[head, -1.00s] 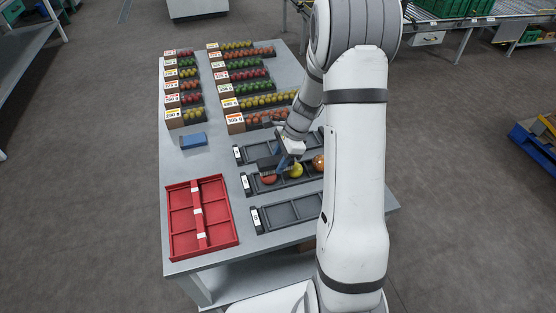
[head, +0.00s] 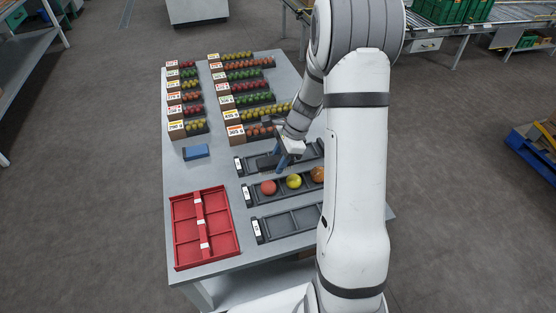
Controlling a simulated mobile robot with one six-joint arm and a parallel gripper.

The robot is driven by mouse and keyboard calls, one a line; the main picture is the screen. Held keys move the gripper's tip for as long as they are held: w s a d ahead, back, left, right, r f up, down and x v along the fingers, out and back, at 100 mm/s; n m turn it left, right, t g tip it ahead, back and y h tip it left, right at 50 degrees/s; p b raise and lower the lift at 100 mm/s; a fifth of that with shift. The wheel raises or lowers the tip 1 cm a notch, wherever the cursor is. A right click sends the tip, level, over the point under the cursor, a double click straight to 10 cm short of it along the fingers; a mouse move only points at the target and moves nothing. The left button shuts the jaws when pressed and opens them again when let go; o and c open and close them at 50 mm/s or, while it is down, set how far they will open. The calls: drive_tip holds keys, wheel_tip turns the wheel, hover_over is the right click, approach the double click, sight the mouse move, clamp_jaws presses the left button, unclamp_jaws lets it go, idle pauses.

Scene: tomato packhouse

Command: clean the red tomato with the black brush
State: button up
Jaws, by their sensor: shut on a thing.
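The red tomato (head: 268,188) sits in the left compartment of the middle dark tray (head: 250,197), and nothing covers it. My gripper (head: 282,162) has blue fingers shut on the black brush (head: 266,162). The brush is behind the tomato, apart from it, over the left part of the rear dark tray (head: 239,166). I cannot tell whether the brush touches that tray. My arm hides the right ends of the trays.
A yellow tomato (head: 293,181) and an orange-brown one (head: 317,174) share the middle tray. The front tray (head: 259,230) looks empty where visible. A red divided box (head: 175,232) stands at front left, a blue block (head: 196,152) behind it. Labelled tomato rows fill the back.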

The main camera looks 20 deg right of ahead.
sight(266, 184)
idle(0.3)
drive_tip(key=shift+b+x, duration=1.85)
drive_tip(key=shift+x, duration=1.2)
drive_tip(key=shift+f+b, duration=0.3)
drive_tip(key=shift+f, duration=0.05)
drive_tip(key=shift+d, duration=0.15)
drive_tip(key=shift+d, duration=0.9)
drive_tip(key=shift+a, duration=0.1)
drive_tip(key=shift+a, duration=2.1)
drive_tip(key=shift+d, duration=0.15)
